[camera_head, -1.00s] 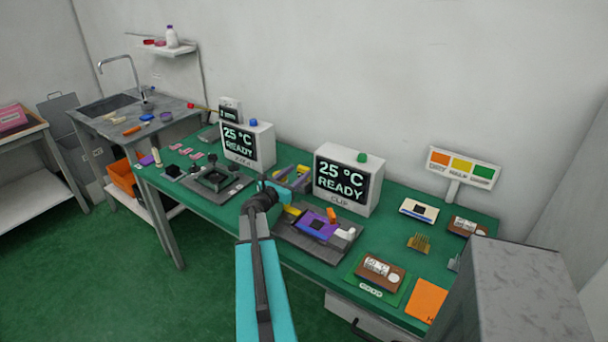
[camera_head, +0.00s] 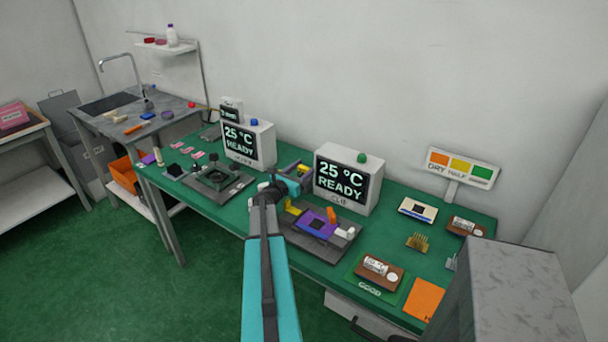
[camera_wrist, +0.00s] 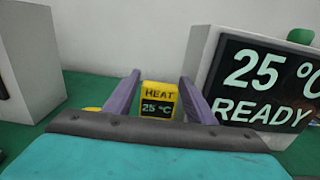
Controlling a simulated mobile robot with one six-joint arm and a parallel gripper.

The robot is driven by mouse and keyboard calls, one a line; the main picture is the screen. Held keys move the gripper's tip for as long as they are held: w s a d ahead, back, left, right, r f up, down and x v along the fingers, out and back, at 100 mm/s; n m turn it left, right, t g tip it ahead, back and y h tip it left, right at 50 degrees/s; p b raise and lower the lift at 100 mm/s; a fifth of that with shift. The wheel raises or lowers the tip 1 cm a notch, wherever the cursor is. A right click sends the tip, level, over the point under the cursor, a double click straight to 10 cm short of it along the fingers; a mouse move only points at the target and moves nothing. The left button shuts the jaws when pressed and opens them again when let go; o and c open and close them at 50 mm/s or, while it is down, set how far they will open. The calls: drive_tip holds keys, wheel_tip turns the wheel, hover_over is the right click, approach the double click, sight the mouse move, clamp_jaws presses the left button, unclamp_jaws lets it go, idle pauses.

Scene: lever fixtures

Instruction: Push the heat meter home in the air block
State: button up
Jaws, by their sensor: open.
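The heat meter (camera_wrist: 158,101) is a small yellow block with a dark face reading 25 °C under the word HEAT. In the wrist view it stands upright straight ahead, between my purple fingers in the picture. My gripper (camera_wrist: 160,80) is open, one finger on each side of the meter's outline, and I see no contact. In the head view my gripper (camera_head: 300,175) is over the bench between the two 25 °C READY monitors, and the meter is mostly hidden there. I cannot make out the air block; the meter's lower part is hidden by my gripper.
The CLIP monitor (camera_head: 346,180) stands close on the right and another READY monitor (camera_head: 248,145) on the left. A dark plate with a purple part (camera_head: 318,221) lies in front. A black fixture (camera_head: 216,178) is at left. Boards and an orange card (camera_head: 424,299) lie at right.

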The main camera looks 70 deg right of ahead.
drive_tip(key=c, duration=0.8)
drive_tip(key=shift+r, duration=0.1)
drive_tip(key=shift+r, duration=0.6)
wheel_tip(320, 180, up, 6)
drive_tip(key=shift+f+b, duration=0.25)
drive_tip(key=shift+b, duration=0.7)
drive_tip(key=b+v, duration=0.3)
drive_tip(key=v, duration=1.5)
drive_tip(key=shift+b, duration=0.4)
drive_tip(key=shift+r, duration=0.15)
